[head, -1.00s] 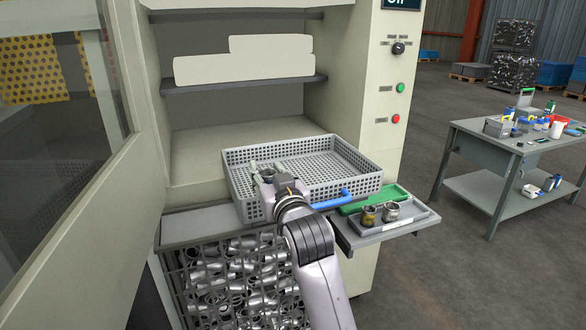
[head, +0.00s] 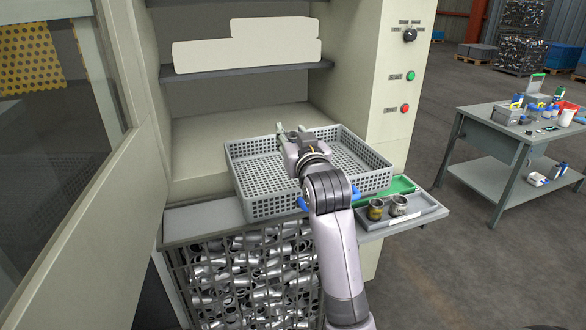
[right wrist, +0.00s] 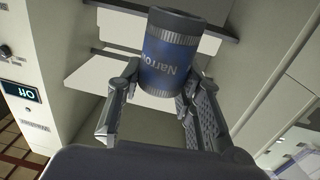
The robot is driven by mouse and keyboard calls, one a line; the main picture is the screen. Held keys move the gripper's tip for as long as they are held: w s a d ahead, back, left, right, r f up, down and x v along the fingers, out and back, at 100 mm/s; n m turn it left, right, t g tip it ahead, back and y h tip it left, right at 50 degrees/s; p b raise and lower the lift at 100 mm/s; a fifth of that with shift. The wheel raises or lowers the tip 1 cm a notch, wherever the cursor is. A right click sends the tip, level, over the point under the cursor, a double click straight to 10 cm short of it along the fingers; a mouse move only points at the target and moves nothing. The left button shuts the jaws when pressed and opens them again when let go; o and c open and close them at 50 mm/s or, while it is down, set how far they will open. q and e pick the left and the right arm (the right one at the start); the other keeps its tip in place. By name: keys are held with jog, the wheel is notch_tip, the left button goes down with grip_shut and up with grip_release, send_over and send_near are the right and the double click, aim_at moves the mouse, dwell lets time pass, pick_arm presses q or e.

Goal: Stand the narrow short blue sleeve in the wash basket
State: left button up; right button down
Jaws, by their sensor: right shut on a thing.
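The narrow blue sleeve (right wrist: 170,58) shows in the right wrist view, with a blue band reading "Narro…" and grey knurled ends. My right gripper (right wrist: 160,82) is shut on it. In the head view my right gripper (head: 292,134) is over the middle to far part of the grey wash basket (head: 258,208). There the sleeve is mostly hidden by the gripper, and I cannot tell its height above the basket floor. The basket is a perforated tray with blue handles at the machine's opening. My left gripper is not in view.
A wire bin (head: 250,275) full of metal rings stands below. The open door (head: 95,190) is at left. The basket's right part looks clear.

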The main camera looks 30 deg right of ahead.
notch_tip(320, 180, down, 8)
jog(key=shift+f, duration=0.2)
dwell(0.3)
